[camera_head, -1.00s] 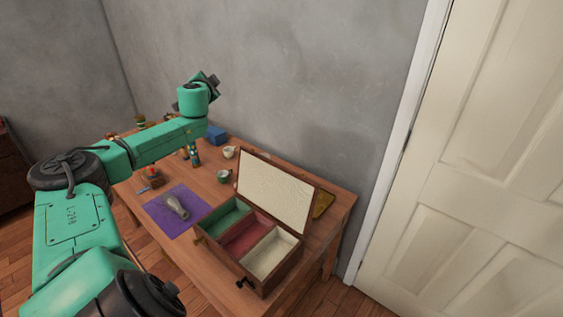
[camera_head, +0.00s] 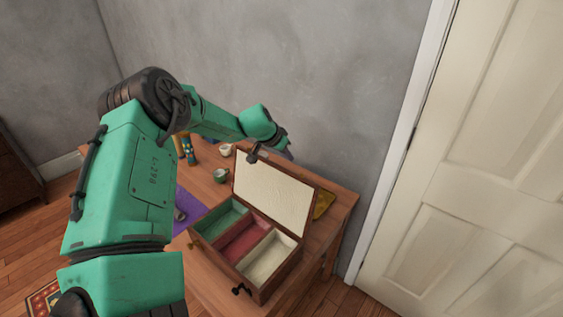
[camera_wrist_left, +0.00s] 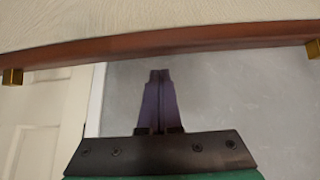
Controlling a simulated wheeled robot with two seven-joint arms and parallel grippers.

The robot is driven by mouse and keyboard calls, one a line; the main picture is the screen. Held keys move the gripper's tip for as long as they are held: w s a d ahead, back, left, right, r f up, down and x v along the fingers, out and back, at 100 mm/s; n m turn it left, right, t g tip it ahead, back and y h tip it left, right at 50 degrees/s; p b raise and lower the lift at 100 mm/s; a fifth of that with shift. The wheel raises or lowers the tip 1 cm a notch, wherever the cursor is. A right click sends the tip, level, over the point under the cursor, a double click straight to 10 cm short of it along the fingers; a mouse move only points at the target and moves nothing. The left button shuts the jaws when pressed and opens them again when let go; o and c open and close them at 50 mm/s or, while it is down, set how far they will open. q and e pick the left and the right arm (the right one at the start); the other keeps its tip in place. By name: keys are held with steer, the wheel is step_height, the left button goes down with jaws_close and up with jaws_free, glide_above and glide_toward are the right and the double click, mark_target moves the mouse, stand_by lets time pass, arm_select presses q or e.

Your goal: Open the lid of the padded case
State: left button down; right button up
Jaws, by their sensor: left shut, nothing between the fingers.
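The padded case (camera_head: 285,273) stands on the table with its lid (camera_head: 272,193) raised, leaning back steeply. The lid's inside is cream padding in a dark wooden frame. The base shows green, red and cream compartments, all looking empty. My left gripper (camera_head: 256,153) is at the lid's top edge, near its left corner. In the left wrist view its fingers (camera_wrist_left: 160,74) are shut and empty, just beside the lid's wooden edge (camera_wrist_left: 170,40); I cannot tell whether they touch it. My right gripper is out of view.
Green (camera_head: 220,175) and white (camera_head: 226,150) cups stand behind the case's left side. A purple cloth (camera_head: 190,203) lies to the left, partly hidden by my left arm. A yellowish item (camera_head: 323,204) lies right of the lid. The wall is close behind the table.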

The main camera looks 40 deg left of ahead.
arm_select(q)
steer(key=s+p, duration=0.1)
steer(key=s+f+p, duration=0.1)
steer(key=s+p, duration=0.1)
steer(key=shift+s, duration=0.15)
steer(key=shift+f, duration=0.1)
steer(key=shift+w, duration=0.2)
